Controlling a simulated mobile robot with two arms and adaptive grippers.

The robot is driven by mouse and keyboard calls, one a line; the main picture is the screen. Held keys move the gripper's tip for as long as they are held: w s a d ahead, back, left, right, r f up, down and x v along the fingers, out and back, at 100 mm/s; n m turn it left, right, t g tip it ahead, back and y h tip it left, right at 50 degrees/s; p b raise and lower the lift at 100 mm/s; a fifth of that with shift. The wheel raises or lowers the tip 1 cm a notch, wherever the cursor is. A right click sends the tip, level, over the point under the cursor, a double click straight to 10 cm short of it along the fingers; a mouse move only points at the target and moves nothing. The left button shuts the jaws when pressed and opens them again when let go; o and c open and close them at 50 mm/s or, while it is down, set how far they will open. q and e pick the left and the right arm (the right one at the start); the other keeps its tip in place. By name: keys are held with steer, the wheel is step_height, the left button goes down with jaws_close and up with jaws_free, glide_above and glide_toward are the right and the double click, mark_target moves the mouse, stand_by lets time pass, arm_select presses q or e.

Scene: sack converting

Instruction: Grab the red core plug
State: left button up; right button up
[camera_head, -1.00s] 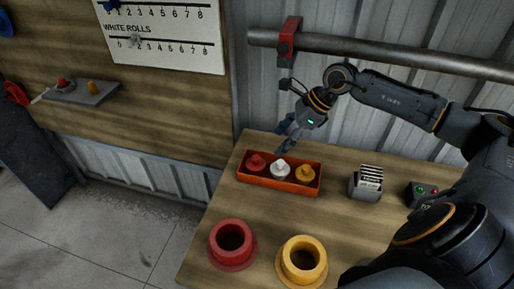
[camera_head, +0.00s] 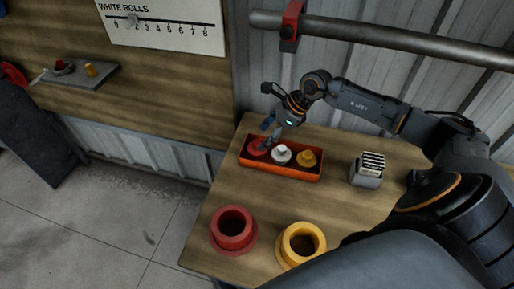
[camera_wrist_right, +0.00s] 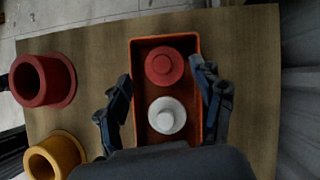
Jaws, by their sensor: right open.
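The red core plug (camera_head: 257,147) sits at the left end of an orange tray (camera_head: 290,173) on the bench. It also shows in the right wrist view (camera_wrist_right: 164,65) at the far end of the tray. My right gripper (camera_head: 268,136) is at the tray's left end, its fingers partly in front of the red plug. In the right wrist view the right gripper (camera_wrist_right: 162,92) is open, with one finger on each side of the tray and nothing between them held. The white plug (camera_wrist_right: 167,115) lies nearer my palm. My left gripper is not in view.
A yellow plug (camera_head: 306,158) and the white plug share the tray. A red ring-shaped holder (camera_head: 233,247) and a yellow one (camera_head: 286,262) stand at the bench front. A rail (camera_head: 400,40) runs along the wall behind.

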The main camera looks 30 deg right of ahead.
mark_target(256, 142)
steer(key=p+x, duration=0.1)
steer(key=x, duration=0.3)
steer(key=shift+w+f+p, duration=0.15)
steer(key=shift+f+p, duration=0.1)
steer(key=shift+p, duration=0.1)
steer(key=shift+a+f, duration=0.1)
steer(key=shift+f, duration=0.15)
steer(key=c, duration=0.8)
steer(key=shift+c, duration=0.2)
steer(key=shift+r, duration=0.15)
steer(key=shift+r+b, duration=0.25)
steer(key=shift+b, duration=0.05)
step_height(256, 142, up, 2)
steer(key=shift+w+r+b, duration=0.1)
steer(key=shift+b, duration=0.65)
steer(key=s+a+r+b, duration=0.4)
steer(key=s+r, duration=0.6)
steer(key=s, duration=0.3)
steer(key=shift+s+a, duration=0.2)
steer(key=shift+a, duration=0.15)
